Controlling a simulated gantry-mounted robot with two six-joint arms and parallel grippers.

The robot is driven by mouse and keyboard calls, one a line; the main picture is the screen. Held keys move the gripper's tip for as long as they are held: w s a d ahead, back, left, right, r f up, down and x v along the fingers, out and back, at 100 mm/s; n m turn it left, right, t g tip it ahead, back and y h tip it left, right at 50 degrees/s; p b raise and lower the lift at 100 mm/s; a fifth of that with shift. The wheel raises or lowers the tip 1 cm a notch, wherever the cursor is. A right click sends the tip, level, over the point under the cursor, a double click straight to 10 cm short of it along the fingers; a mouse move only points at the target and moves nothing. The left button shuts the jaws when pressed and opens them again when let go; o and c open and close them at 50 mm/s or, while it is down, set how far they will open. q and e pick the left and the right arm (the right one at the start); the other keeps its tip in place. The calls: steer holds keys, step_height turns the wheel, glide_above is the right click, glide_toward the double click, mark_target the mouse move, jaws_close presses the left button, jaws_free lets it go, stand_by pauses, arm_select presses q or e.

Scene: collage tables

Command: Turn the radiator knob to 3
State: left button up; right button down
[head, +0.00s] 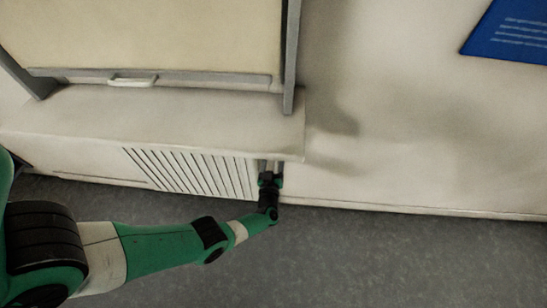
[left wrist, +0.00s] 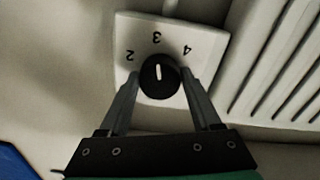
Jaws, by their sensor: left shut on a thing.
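The black round radiator knob (left wrist: 159,82) sits on a white plate (left wrist: 205,40) in the left wrist view. Its white pointer mark stands nearly upright in the picture, toward the 3. The numbers 2, 3 and 4 appear upside down around the knob's far side. My left gripper (left wrist: 160,76) has a finger on each side of the knob and is shut on it. In the head view my left gripper (head: 270,170) is at the right end of the slatted radiator (head: 190,172), and the knob cannot be made out there. My right gripper is not in view.
A pale ledge (head: 200,115) juts out just above my left gripper in the head view. A cream panel with a white handle (head: 132,80) stands over it. A blue sign (head: 510,32) is at the upper right. The grey floor (head: 400,260) is clear.

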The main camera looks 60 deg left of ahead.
arm_select(q)
steer(key=o, duration=1.4)
steer(key=p+v, duration=0.4)
steer(key=v, duration=0.7)
steer(key=shift+s+d, duration=0.2)
steer(key=shift+d, duration=0.05)
steer(key=shift+w, duration=0.1)
